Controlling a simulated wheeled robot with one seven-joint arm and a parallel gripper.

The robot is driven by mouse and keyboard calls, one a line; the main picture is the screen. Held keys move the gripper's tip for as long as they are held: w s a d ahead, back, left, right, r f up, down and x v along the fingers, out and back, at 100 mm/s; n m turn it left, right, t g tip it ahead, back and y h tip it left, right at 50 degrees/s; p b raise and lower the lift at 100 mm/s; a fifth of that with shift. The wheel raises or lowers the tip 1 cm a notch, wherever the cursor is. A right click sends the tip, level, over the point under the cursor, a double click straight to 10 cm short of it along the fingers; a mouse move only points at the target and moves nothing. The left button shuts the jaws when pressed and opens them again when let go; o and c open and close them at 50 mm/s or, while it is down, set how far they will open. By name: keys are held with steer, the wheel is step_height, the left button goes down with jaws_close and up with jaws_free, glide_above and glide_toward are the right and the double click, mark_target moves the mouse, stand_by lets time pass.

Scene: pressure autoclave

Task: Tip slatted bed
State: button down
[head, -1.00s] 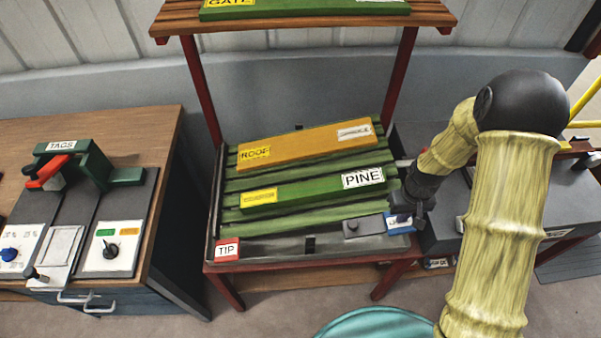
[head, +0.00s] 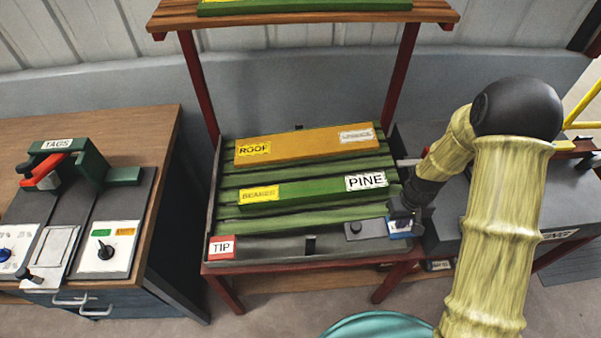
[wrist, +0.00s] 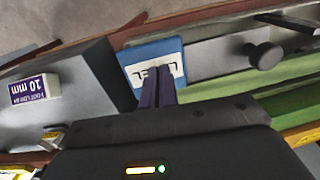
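The slatted bed (head: 300,213) has green slats in a dark frame on a red stand. It looks about level from left to right. An orange ROOF board (head: 305,148) and a green PINE board (head: 310,192) lie across it. A red TIP plate (head: 222,247) is at the front left. A blue LEVEL plate (head: 398,227) is at the front right, partly hidden by my gripper (head: 402,212). In the wrist view, my gripper's fingers (wrist: 157,85) are together with nothing between them, over the LEVEL plate (wrist: 150,62); contact is unclear.
A dark knob (head: 354,229) stands left of the LEVEL plate. A grey box (head: 465,215) is close on the right, with a 10 mm label (wrist: 35,88). A TAGS bench (head: 110,150) stands left. A wooden shelf (head: 300,20) spans above the bed.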

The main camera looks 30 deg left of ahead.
steer(key=shift+f+b, duration=1)
steer(key=shift+f, duration=0.6)
step_height(320, 180, up, 10)
steer(key=p, duration=0.7)
steer(key=shift+r+p, duration=0.15)
steer(key=shift+p, duration=0.15)
steer(key=s+d+r+m+t, duration=0.1)
steer(key=s+d+r+m, duration=0.2)
steer(key=s+d+r, duration=0.3)
steer(key=s+d+r+m+t, duration=0.1)
steer(key=s+d+r+m, duration=0.2)
steer(key=r, duration=0.9)
steer(key=s+d, duration=0.3)
steer(key=d, duration=0.1)
steer(key=shift+s+d+r+m+t, duration=0.25)
steer(key=shift+s+r+m+t, duration=0.05)
steer(key=shift+r+m, duration=0.1)
steer(key=shift+w, duration=0.15)
